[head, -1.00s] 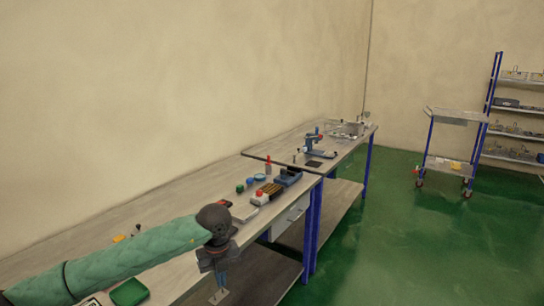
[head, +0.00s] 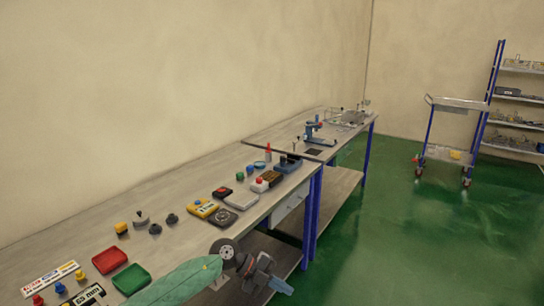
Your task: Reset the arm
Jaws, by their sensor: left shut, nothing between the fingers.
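My left arm (head: 185,284), in a green sleeve, comes in from the bottom of the head view, low at the front edge of the workbench. My left gripper (head: 281,289) is at its end, past the bench's front edge and over the lower shelf side. It points down and to the right, shut and empty, apart from everything on the bench. My right gripper is not in view.
The workbench (head: 165,212) carries a red tray (head: 109,260), a green tray (head: 131,279), a yellow device (head: 202,208) and several small parts. A second bench (head: 270,145) stands beyond. A cart (head: 458,104) and shelves stand at right. Green floor at right is clear.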

